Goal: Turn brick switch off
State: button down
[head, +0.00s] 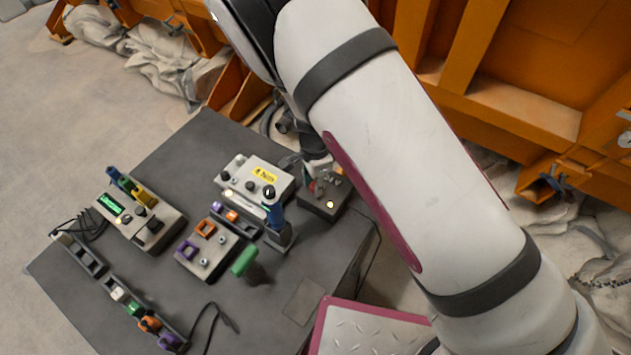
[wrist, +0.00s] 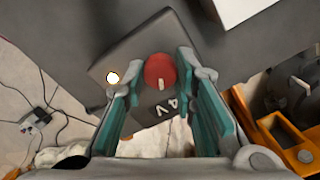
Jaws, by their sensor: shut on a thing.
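A dark box (head: 318,205) with a glowing lamp and small parts on top stands at the table's right side, partly behind my arm. In the wrist view the box (wrist: 128,62) shows its lit lamp (wrist: 113,77) and a round red knob (wrist: 160,70) with a pale mark. My gripper (wrist: 161,82) is shut on the red knob, with one teal-padded finger on each side. White lettering shows on the box between the fingers. In the head view my gripper (head: 313,172) is small and partly hidden. I cannot tell which part is called the brick switch.
Several other control boxes share the grey table: a white one with a yellow label (head: 264,173), one with a green display (head: 111,204), and one with purple and orange parts (head: 205,250). A blue handle (head: 274,215) and a green handle (head: 244,260) stand up nearby.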

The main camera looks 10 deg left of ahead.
jog(key=n, duration=0.5)
jog(key=shift+w+n, duration=0.1)
jog(key=shift+n, duration=0.2)
jog(key=n+b, duration=0.1)
jog(key=n, duration=0.4)
jog(key=shift+n, duration=0.3)
jog(key=shift+a, duration=0.1)
jog(key=c, duration=1.3)
grip_release()
notch_tip(320, 180, up, 12)
